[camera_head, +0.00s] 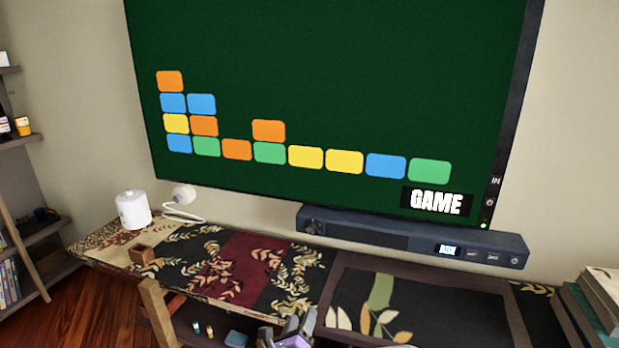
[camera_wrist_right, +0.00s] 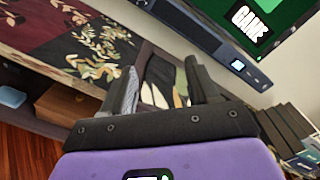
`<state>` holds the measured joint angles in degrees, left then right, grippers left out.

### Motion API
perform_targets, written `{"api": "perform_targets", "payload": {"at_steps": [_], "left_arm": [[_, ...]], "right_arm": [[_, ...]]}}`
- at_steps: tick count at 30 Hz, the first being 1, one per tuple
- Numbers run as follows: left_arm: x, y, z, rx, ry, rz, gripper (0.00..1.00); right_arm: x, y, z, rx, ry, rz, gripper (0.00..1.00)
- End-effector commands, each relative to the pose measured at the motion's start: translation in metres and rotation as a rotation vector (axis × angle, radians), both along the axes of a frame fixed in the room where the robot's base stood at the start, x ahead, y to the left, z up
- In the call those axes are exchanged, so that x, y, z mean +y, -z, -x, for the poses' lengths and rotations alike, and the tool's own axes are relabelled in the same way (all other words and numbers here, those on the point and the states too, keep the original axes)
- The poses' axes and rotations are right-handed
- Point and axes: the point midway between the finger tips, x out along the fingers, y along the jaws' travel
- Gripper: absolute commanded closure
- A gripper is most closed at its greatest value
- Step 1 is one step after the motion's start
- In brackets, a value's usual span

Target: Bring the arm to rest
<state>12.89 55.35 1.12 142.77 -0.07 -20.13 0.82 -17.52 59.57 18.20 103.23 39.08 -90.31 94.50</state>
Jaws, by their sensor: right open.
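My right gripper (camera_head: 298,322) shows at the bottom edge of the head view, in front of the patterned cabinet, with only its tip part in the picture. In the right wrist view the same gripper (camera_wrist_right: 163,82) has its two dark fingers spread apart, with nothing between them. Behind the fingers the wrist view shows the cabinet top with its leaf pattern. My left gripper is in neither view.
Books (camera_head: 585,315) stand at right, shelves (camera_head: 25,140) at left.

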Motion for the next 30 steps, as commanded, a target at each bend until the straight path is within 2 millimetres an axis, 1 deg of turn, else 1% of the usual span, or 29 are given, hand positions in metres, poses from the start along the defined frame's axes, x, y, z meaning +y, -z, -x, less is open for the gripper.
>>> {"api": "perform_targets", "payload": {"at_steps": [1,4,8,11,14,15,17,18,20,21,23,24,27,30], "left_arm": [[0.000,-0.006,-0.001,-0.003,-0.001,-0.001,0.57],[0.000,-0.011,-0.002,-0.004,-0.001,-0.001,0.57],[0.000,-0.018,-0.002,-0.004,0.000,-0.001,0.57],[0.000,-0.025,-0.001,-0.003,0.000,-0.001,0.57],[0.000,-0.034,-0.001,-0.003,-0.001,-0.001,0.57],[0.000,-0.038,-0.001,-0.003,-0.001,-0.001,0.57],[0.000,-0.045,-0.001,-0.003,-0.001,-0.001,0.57],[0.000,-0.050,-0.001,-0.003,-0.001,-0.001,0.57],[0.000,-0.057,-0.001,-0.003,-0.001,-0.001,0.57],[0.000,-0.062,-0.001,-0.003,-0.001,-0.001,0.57],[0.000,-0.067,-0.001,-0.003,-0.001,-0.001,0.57],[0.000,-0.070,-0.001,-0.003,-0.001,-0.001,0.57],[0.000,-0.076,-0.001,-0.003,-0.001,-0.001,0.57],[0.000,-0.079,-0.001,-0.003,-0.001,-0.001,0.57]], "right_arm": [[-0.007,0.007,-0.001,0.045,-0.025,0.057,0.40],[-0.013,0.025,-0.002,0.133,-0.095,0.178,0.40],[-0.022,0.054,0.003,0.260,-0.204,0.350,0.40],[-0.032,0.080,0.014,0.369,-0.313,0.499,0.40],[-0.045,0.112,0.034,0.497,-0.465,0.677,0.40],[-0.052,0.127,0.048,0.556,-0.545,0.760,0.40],[-0.064,0.151,0.074,0.645,-0.692,0.890,0.40],[-0.072,0.166,0.096,0.699,-0.805,0.975,0.40],[-0.084,0.185,0.134,0.763,-0.988,1.094,0.40],[-0.090,0.196,0.161,0.792,-1.114,1.161,0.40],[-0.099,0.206,0.200,0.815,-1.297,1.237,0.40],[-0.104,0.211,0.224,0.817,-1.408,1.276,0.40],[-0.113,0.215,0.275,0.791,-1.638,1.336,0.40],[-0.117,0.214,0.307,0.753,-1.786,1.362,0.40]]}}
